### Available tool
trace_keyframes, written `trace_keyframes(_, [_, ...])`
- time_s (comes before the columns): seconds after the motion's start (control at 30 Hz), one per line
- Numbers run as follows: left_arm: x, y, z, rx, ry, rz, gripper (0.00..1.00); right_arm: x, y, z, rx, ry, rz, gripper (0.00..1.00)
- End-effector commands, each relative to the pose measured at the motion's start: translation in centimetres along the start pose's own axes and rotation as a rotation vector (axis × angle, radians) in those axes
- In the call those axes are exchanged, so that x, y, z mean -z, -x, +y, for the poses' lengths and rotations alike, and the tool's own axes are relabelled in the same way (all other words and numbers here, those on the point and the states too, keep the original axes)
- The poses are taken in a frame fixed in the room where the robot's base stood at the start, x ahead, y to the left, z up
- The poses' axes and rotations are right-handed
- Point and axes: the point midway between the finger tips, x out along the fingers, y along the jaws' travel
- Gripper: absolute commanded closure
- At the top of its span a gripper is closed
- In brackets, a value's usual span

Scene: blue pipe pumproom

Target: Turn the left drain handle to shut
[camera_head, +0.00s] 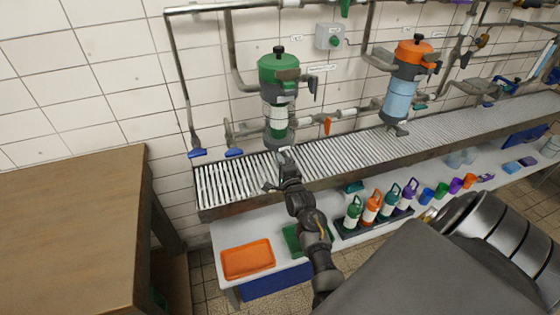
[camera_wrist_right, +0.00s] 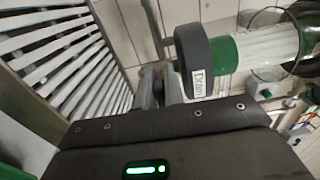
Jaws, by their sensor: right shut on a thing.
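The left filter housing (camera_head: 279,85) has a green top and a clear, white-and-green body. It hangs upright above the slatted grating. Its dark bottom cap (camera_wrist_right: 195,62) carries a label reading "Drain" in the right wrist view. My right gripper (camera_head: 284,158) is just below this cap, with its fingers (camera_wrist_right: 160,84) close together beside the cap's underside. It is shut on the left drain handle, which is mostly hidden between the fingers. How far the handle is turned cannot be told. My left gripper is not in view.
A slatted grating (camera_head: 345,148) runs under the housings. An orange-topped housing (camera_head: 400,85) hangs to the right. Blue levers (camera_head: 197,153) are at left, and an orange lever (camera_head: 327,126) is close by. Bottles (camera_head: 371,207) and an orange tray (camera_head: 247,259) sit below. A wooden table (camera_head: 70,225) stands left.

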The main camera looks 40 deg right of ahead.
Motion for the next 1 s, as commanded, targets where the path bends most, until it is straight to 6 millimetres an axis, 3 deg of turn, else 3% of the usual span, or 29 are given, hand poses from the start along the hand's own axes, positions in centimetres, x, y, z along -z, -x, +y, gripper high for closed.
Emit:
trace_keyframes(0.47, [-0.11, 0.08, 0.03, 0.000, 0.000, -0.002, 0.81, 0.05, -0.05, -0.15, 0.002, -0.013, 0.002, 1.00])
trace_keyframes(0.5, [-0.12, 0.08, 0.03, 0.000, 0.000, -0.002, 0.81, 0.05, -0.05, -0.16, 0.003, -0.013, 0.002, 0.84])
trace_keyframes(0.63, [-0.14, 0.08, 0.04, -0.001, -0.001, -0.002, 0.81, 0.04, -0.04, -0.13, 0.002, -0.012, 0.001, 0.68])
trace_keyframes(1.0, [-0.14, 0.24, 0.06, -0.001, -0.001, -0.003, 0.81, -0.18, 0.08, -0.20, 0.003, -0.012, -0.001, 0.68])
